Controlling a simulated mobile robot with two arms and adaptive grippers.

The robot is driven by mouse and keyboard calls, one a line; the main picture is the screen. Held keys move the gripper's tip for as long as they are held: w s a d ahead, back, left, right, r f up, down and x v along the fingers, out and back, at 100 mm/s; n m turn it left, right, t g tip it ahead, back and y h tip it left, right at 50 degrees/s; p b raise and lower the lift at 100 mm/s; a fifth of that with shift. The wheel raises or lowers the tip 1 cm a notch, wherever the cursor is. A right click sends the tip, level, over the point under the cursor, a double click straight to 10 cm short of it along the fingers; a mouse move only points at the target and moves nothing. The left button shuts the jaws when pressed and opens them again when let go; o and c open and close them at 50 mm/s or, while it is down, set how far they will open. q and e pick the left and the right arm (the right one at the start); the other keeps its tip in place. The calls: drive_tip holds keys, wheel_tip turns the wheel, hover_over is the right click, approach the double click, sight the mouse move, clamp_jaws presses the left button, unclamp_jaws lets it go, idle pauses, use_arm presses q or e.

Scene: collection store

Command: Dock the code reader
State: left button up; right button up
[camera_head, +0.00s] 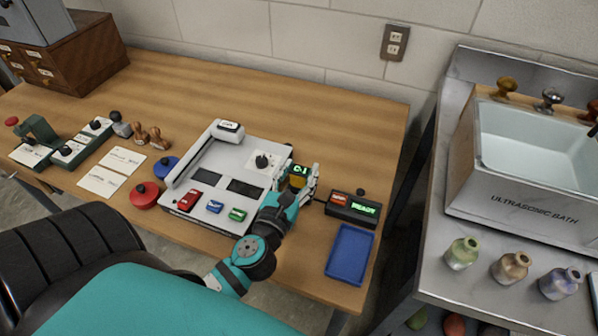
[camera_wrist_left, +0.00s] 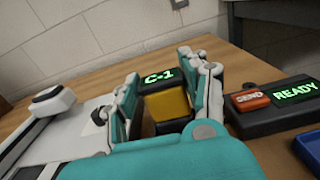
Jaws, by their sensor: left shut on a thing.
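The code reader (camera_head: 299,174) is a small dark and yellow device whose screen shows green "C-1". It also shows in the left wrist view (camera_wrist_left: 170,104). My left gripper (camera_head: 303,184) has its fingers on either side of the reader and is shut on it, at the right edge of the grey-white machine. A black box (camera_head: 352,207) with a red SEND button and a green READY display stands just right of the gripper; it shows large in the left wrist view (camera_wrist_left: 275,107). Whether the reader touches the table is hidden. My right gripper is not in view.
The machine (camera_head: 213,157) has red, blue and green blocks along its front. A blue tray (camera_head: 350,254) lies in front of the READY box. Stamps, ink pads and cards lie left. The back right of the table is bare.

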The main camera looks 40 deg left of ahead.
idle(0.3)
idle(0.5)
use_arm(q)
drive_tip(key=shift+p, duration=0.3)
drive_tip(key=shift+f+b, duration=0.55)
drive_tip(key=o, duration=0.6)
drive_tip(key=shift+o, duration=0.2)
